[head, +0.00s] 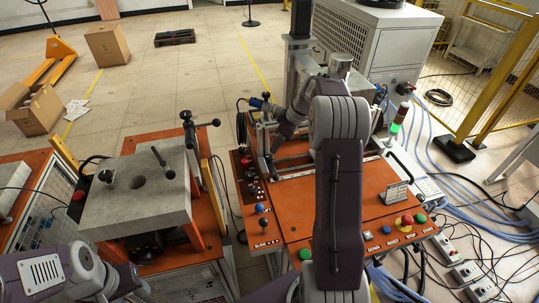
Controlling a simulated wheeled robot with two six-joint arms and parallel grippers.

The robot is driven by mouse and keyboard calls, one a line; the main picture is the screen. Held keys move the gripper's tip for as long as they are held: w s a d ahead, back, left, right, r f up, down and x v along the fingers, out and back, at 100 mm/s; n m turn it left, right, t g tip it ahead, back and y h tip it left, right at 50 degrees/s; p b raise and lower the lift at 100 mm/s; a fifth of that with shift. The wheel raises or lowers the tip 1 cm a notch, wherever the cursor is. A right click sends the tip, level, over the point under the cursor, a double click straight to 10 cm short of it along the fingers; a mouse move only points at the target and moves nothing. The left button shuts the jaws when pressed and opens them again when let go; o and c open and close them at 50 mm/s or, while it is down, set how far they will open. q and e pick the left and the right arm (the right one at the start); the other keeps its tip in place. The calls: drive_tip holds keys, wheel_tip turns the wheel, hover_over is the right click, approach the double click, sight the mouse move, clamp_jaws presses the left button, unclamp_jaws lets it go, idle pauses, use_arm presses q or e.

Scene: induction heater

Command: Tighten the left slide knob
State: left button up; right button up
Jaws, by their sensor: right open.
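The orange-topped heater bench (310,212) stands right of centre, with a metal slide frame near its back. A blue-ended part (257,102) sits at the left end of this frame. It may be the left slide knob, but it is too small to be sure. My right arm crosses in front of the bench and bends left over it. My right gripper (272,158) is open, low by the left side of the frame; its fingertips are small and any contact is unclear. My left gripper (127,284) is at the lower left, away from the bench, its fingers unclear.
A control strip with a blue ball lever (260,208) runs along the bench's left side. Push buttons (407,220) line the front right. A grey stone-like block (135,208) with levers stands left. A signal light (398,118) stands at right. Cables cover the right floor.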

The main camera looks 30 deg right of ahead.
sight(270, 156)
drive_tip(key=p+x, duration=0.1)
drive_tip(key=x, duration=0.7)
clamp_jaws()
